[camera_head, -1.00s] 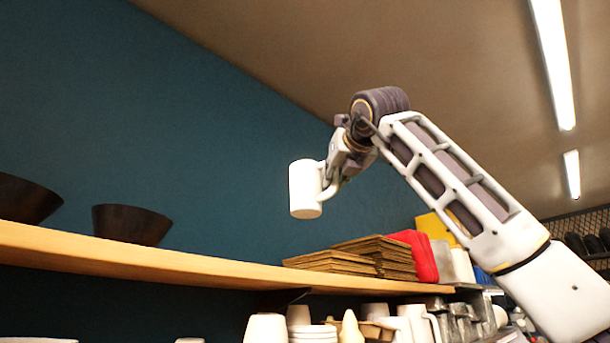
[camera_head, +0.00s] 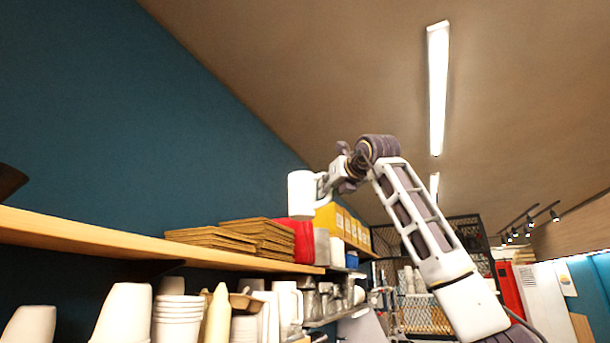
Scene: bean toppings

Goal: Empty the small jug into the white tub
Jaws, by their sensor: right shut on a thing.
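A small white jug (camera_head: 301,194) hangs in the air in front of the blue wall, above the shelf, and looks upright. My right gripper (camera_head: 327,184) is shut on the jug at its handle side, to the right of the jug's body. I see the jug from below, so its mouth and contents are hidden. I cannot pick out the white tub for sure; several white cups and containers (camera_head: 179,318) stand below the shelf. My left gripper is not in view.
A wooden shelf (camera_head: 110,239) runs along the blue wall. It carries stacked brown boards (camera_head: 262,234), a red item (camera_head: 300,240) and yellow boxes (camera_head: 340,222). Metal jugs (camera_head: 318,299) stand below. A wire cage (camera_head: 455,235) is farther back. The upper air is clear.

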